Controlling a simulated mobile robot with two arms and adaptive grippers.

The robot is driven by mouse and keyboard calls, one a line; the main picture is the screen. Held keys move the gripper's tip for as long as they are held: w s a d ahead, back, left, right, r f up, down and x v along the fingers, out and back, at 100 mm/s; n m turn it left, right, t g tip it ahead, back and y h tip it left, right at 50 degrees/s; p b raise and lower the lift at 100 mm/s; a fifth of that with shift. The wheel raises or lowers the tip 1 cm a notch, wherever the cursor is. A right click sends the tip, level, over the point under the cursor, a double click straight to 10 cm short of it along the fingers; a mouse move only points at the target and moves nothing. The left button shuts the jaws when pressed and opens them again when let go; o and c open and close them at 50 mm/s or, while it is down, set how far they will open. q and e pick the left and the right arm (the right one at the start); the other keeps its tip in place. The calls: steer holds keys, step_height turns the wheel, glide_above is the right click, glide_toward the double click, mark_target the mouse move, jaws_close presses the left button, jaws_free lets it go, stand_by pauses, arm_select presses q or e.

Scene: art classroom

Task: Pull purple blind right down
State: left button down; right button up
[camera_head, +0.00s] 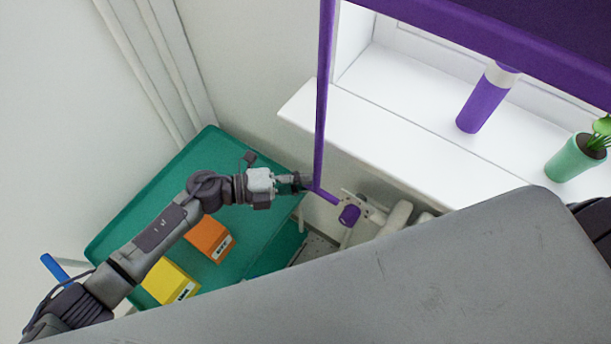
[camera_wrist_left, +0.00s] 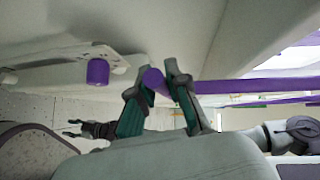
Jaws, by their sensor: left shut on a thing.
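The purple blind (camera_head: 520,38) spans the top right of the head view above the window sill. A long purple rod (camera_head: 323,95) hangs down at its left side and bends at the bottom into a short crank with a purple knob (camera_head: 349,215). My left gripper (camera_head: 305,182) is shut on the rod near this bend. In the left wrist view, the left gripper's fingers (camera_wrist_left: 158,78) close around the purple rod (camera_wrist_left: 240,86). My right gripper (camera_wrist_left: 72,128) shows small in that view, its fingers apart and empty. It is not seen in the head view.
A white sill (camera_head: 400,128) holds a purple-and-white bottle (camera_head: 484,105) and a green plant pot (camera_head: 574,158). A green cart (camera_head: 150,205) below my left arm carries an orange box (camera_head: 209,240) and a yellow box (camera_head: 169,281). My grey body covers the lower right.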

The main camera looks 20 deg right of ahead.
arm_select(q)
step_height(320, 180, down, 7)
steer(key=b, duration=0.4)
steer(key=shift+r, duration=0.15)
arm_select(e)
step_height(320, 180, down, 6)
steer(key=shift+r, duration=0.25)
arm_select(q)
steer(key=c, duration=1.1)
jaws_free()
steer(key=shift+c, duration=0.2)
steer(key=shift+r, duration=0.1)
arm_select(e)
steer(key=shift+d, duration=0.1)
steer(key=shift+d, duration=0.1)
arm_select(q)
steer(key=w+a+r, duration=0.1)
steer(key=a, duration=1.1)
steer(key=shift+w+r, duration=0.3)
